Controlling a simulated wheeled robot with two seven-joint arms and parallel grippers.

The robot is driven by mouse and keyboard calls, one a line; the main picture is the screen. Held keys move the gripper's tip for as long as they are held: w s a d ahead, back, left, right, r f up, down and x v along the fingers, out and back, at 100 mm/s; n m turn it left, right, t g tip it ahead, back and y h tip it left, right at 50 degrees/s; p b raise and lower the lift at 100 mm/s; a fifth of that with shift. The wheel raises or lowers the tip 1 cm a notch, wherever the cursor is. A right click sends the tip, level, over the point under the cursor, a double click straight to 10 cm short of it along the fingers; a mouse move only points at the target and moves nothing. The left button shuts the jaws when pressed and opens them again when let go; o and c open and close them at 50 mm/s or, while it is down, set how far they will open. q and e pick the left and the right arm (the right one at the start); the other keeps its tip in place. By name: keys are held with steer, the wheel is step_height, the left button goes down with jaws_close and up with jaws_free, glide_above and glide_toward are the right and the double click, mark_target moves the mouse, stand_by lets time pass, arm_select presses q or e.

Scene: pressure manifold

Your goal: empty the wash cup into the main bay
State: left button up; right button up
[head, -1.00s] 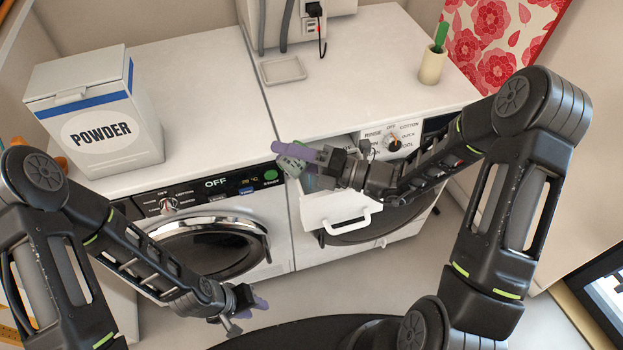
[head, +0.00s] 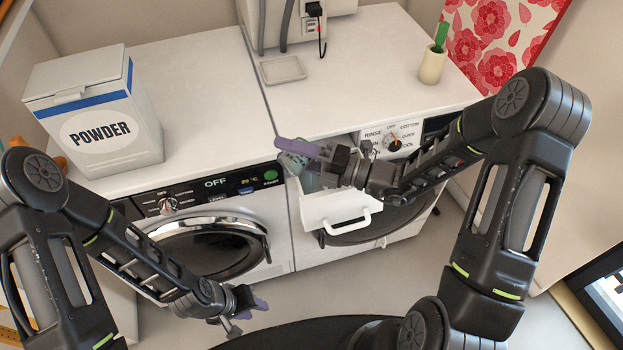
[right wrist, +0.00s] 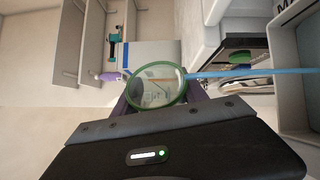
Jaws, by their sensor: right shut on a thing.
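The wash cup (head: 291,163) is a small translucent cup, held by my right gripper (head: 300,152), whose purple fingers are shut on it. The cup is tilted over the left part of the pulled-out white drawer (head: 325,208) of the right machine. In the right wrist view the cup's green rim (right wrist: 183,88) faces the camera, and a thin light-blue streak (right wrist: 250,72) runs right from it. It looks like liquid. The main bay is mostly hidden behind my gripper and the cup. My left gripper (head: 250,304) hangs low before the left machine; its finger gap is unclear.
A powder box (head: 95,115) stands on the left worktop. A shallow tray (head: 283,71) and a cream pot (head: 432,66) with a green item stand on the right worktop. The left machine's round door (head: 215,245) is beside my left arm. The worktop's middle is clear.

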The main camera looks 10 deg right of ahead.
steer(key=shift+w+d+r+m+t+p, duration=0.15)
steer(key=shift+r+m+t+p, duration=0.15)
steer(key=shift+m+p, duration=0.35)
stand_by(0.8)
steer(key=shift+f+n+b, duration=0.35)
steer(key=shift+f+b, duration=0.05)
steer(key=shift+b, duration=0.3)
steer(key=n, duration=0.1)
steer(key=s+a+n+g+h+p, duration=0.1)
steer(key=n, duration=0.1)
steer(key=shift+a+f, duration=0.2)
steer(key=shift+f, duration=0.15)
